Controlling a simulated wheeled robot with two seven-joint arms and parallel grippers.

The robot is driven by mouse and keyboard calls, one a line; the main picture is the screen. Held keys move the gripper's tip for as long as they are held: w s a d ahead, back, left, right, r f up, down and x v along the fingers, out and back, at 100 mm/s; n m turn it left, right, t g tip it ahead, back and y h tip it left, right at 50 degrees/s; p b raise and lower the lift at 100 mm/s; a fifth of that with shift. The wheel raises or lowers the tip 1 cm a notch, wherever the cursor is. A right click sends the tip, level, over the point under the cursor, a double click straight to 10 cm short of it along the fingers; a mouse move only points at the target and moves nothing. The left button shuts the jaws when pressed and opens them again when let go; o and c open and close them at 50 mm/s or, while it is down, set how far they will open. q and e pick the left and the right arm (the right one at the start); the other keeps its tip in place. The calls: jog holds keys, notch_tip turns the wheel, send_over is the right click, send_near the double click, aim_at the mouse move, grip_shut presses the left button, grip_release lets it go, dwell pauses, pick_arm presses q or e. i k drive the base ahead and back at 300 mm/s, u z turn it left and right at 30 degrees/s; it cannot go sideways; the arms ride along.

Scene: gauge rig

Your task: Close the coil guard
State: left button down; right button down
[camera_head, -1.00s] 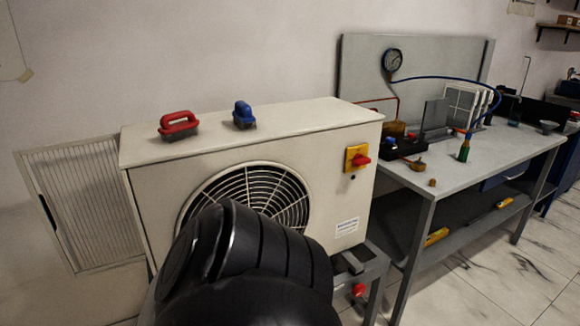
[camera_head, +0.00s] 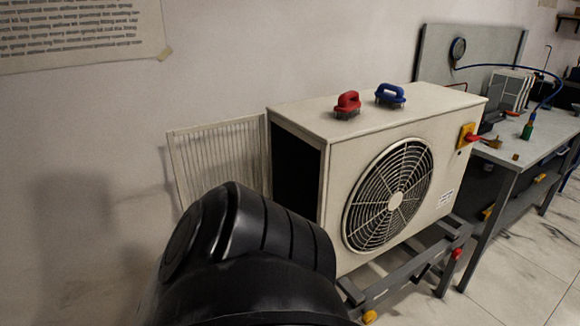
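The coil guard (camera_head: 220,158), a pale slatted panel, stands swung out to the left from the back left edge of the white outdoor unit (camera_head: 345,150). The unit's left side (camera_head: 295,172) is bare and shows dark. The guard's lower part is partly hidden behind a black rounded part of my own body in the foreground. Neither of my grippers is in view.
A workbench (camera_head: 540,145) stands to the right. Floor is clear at front right.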

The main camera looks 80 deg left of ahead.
aim_at(170, 135)
jog(key=k, duration=0.65)
jog(key=u, duration=0.95)
